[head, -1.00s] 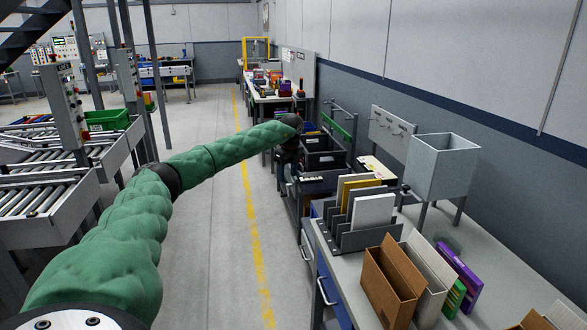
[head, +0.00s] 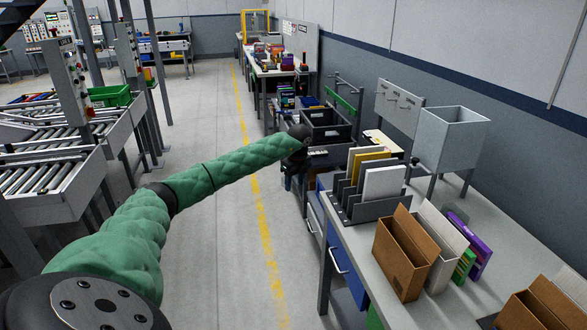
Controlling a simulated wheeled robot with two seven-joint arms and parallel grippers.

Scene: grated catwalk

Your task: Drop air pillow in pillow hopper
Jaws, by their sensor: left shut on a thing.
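A grey, open-topped hopper (head: 448,143) stands on legs at the back of the right-hand workbench and looks like the pillow hopper. I see no air pillow that I can make out. My left arm reaches forward over the aisle, and its dark gripper (head: 292,180) hangs downward just left of the bench's far end, well left of the hopper. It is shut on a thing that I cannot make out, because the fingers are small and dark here. My right gripper is not in view.
The workbench (head: 392,300) holds an upright rack (head: 370,208) of sheets, open brown cartons (head: 402,265) and purple and green boxes. Black bins (head: 327,128) stand beyond my gripper. Roller conveyors (head: 45,170) line the left. The aisle (head: 215,240) between is clear.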

